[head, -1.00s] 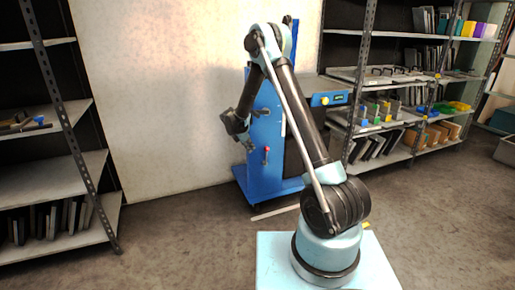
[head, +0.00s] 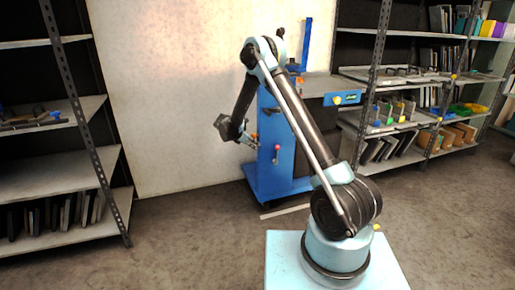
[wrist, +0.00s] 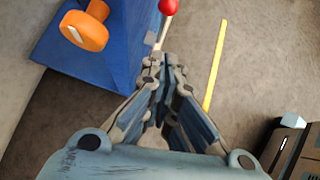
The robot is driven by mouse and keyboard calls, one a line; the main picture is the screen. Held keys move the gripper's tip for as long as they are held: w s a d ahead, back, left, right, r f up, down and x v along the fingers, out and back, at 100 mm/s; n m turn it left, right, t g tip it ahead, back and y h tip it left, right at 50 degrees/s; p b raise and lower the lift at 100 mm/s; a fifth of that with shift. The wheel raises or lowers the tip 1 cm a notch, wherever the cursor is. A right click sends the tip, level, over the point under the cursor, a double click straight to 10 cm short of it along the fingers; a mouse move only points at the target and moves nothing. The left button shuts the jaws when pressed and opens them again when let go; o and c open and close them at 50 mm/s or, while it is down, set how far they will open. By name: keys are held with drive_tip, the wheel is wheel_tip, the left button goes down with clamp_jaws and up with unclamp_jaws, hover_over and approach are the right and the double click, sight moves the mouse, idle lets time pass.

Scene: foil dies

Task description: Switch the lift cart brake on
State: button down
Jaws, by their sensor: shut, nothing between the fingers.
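The blue lift cart (head: 262,182) stands against the pale wall, behind my arm. A lever with a red knob (head: 277,148) is on its near side. The red knob (wrist: 168,6) also shows at the top edge of the wrist view, its stem running down behind my fingertips. An orange knob (wrist: 84,30) sits on the blue cart body (wrist: 70,65) at the upper left. My gripper (wrist: 158,62) is shut and empty, its tips just below the red knob in the picture. I cannot tell whether they touch the lever. In the head view my gripper (head: 254,143) is left of the lever.
A yellow floor line (wrist: 216,62) runs right of my gripper. Shelf racks stand at the left (head: 75,150) and right (head: 420,130), holding plates and bins. The floor (head: 185,240) between the left rack and my base is clear.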

drive_tip(key=x, duration=0.7)
drive_tip(key=shift+w+d+f, duration=0.15)
drive_tip(key=shift+d+f, duration=0.05)
drive_tip(key=shift+d, duration=0.05)
drive_tip(key=shift+w+d, duration=0.3)
drive_tip(key=shift+d, duration=0.2)
drive_tip(key=shift+w+d, duration=0.3)
drive_tip(key=shift+d, duration=0.2)
drive_tip(key=shift+w+d, duration=0.5)
drive_tip(key=shift+d, duration=0.2)
